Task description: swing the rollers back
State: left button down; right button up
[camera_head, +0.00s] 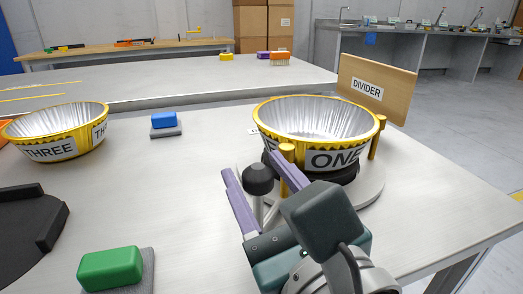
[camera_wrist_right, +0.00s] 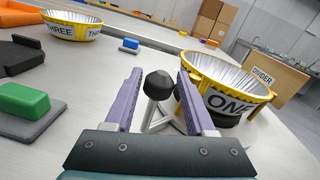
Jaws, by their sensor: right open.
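A yellow-rimmed metal cup labelled ONE (camera_head: 319,125) sits on a black ring over a round pale base (camera_head: 372,190). Yellow upright rollers (camera_head: 287,152) stand close against its side, with another at its right (camera_head: 377,138). A black knob (camera_head: 258,179) on a grey lever stands in front of the cup. My right gripper (camera_head: 250,165) is open, its purple fingers on either side of the knob. In the right wrist view the knob (camera_wrist_right: 159,84) shows between the fingers, with a gap on each side. My left gripper is not in view.
A cup labelled THREE (camera_head: 55,133) stands at the left. A green block (camera_head: 111,268) and a blue block (camera_head: 164,119) rest on grey pads. A wooden DIVIDER board (camera_head: 375,88) stands behind cup ONE.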

jog(key=shift+o, duration=1)
jog(key=shift+s, duration=0.1)
jog(key=b+v, duration=0.2)
jog(key=v, duration=0.7)
jog(key=shift+s+f, duration=0.1)
jog(key=shift+s, duration=0.1)
jog(key=shift+s+d, duration=0.1)
jog(key=shift+s, duration=0.1)
